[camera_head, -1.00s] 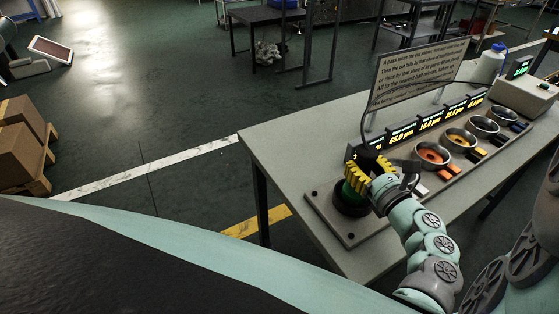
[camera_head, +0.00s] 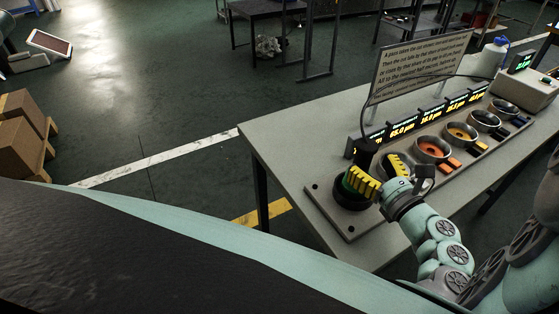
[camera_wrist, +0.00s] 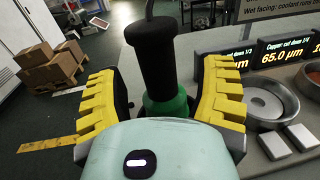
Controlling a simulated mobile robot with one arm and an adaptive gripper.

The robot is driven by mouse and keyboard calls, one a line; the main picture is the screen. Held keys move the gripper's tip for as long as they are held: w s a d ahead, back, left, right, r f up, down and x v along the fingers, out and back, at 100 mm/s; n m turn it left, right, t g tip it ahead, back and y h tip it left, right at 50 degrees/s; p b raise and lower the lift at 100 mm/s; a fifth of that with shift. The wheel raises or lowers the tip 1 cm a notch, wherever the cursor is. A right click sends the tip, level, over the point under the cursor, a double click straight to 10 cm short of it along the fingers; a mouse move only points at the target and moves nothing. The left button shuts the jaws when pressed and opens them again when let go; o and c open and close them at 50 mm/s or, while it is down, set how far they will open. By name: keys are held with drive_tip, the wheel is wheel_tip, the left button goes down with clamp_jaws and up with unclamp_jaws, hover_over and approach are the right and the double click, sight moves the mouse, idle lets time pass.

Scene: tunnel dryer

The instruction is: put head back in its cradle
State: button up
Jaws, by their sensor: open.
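The head (camera_head: 367,153) is a black cylinder with a green lower part and a cable from its top. It stands roughly upright at the near left end of the grey panel, by a dark round cradle (camera_head: 350,203). In the wrist view the head (camera_wrist: 158,58) stands between the two yellow fingers, with a gap on each side. My gripper (camera_head: 381,172) is open and holds nothing; its fingers also show in the wrist view (camera_wrist: 160,95). My gripper hides the foot of the head, so how it sits in the cradle cannot be fully seen.
Several metal cups (camera_head: 432,149) stand in a row to the right on the panel, with small blocks before them and lit displays (camera_head: 402,129) behind. A sign (camera_head: 420,68) rises at the back. A white bottle (camera_head: 490,58) and a box (camera_head: 525,90) stand at the far end.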

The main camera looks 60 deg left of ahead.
drive_tip(key=v, duration=0.9)
drive_tip(key=shift+b, duration=0.35)
